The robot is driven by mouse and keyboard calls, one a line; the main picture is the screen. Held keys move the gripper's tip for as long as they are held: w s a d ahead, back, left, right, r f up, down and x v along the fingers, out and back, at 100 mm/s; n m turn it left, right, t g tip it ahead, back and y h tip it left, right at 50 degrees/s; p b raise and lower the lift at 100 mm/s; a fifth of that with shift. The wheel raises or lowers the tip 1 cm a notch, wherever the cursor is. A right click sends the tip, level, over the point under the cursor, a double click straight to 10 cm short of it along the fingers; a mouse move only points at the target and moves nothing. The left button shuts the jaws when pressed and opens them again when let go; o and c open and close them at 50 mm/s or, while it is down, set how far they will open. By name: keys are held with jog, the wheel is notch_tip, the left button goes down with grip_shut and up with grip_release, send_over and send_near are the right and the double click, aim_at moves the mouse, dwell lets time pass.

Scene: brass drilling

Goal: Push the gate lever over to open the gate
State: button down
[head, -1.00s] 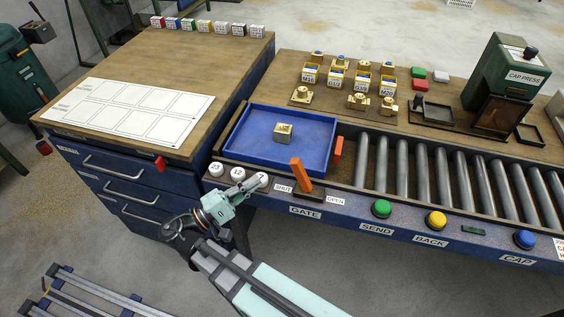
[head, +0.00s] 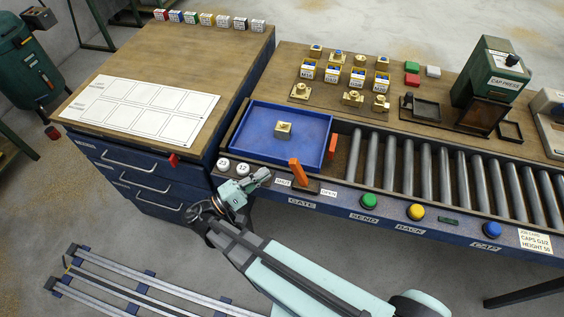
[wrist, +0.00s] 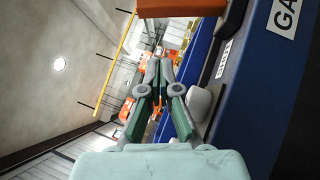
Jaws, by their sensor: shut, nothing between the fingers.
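The orange gate lever (head: 298,171) stands on a dark plate between the SHUT and OPEN labels, above the word GATE. It leans to the left, toward SHUT. My gripper (head: 263,177) is shut and empty, just left of the lever's base and a small distance from it. In the wrist view the closed fingertips (wrist: 159,66) point away from the camera, and an orange block (wrist: 180,8), probably the lever, shows at the top edge. The orange gate (head: 332,146) stands upright between the blue tray (head: 254,151) and the rollers. A brass block (head: 283,130) sits in the tray.
Two white round knobs (head: 243,168) are left of my gripper. Green (head: 369,201), yellow (head: 416,212) and blue (head: 493,229) buttons line the front rail to the right. The conveyor rollers (head: 424,170) are empty. A rail frame (head: 130,285) lies on the floor.

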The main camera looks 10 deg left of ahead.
aim_at(299, 173)
jog(key=shift+d+r+p, duration=0.1)
jog(key=shift+r+p, duration=0.2)
jog(key=shift+p, duration=0.2)
jog(key=d, duration=0.1)
jog(key=w+d+r+p, duration=0.1)
jog(key=d, duration=0.2)
jog(key=shift+w+d+r, duration=0.2)
jog(key=shift+d+r, duration=0.05)
jog(key=shift+d+p, duration=0.35)
jog(key=shift+d, duration=0.2)
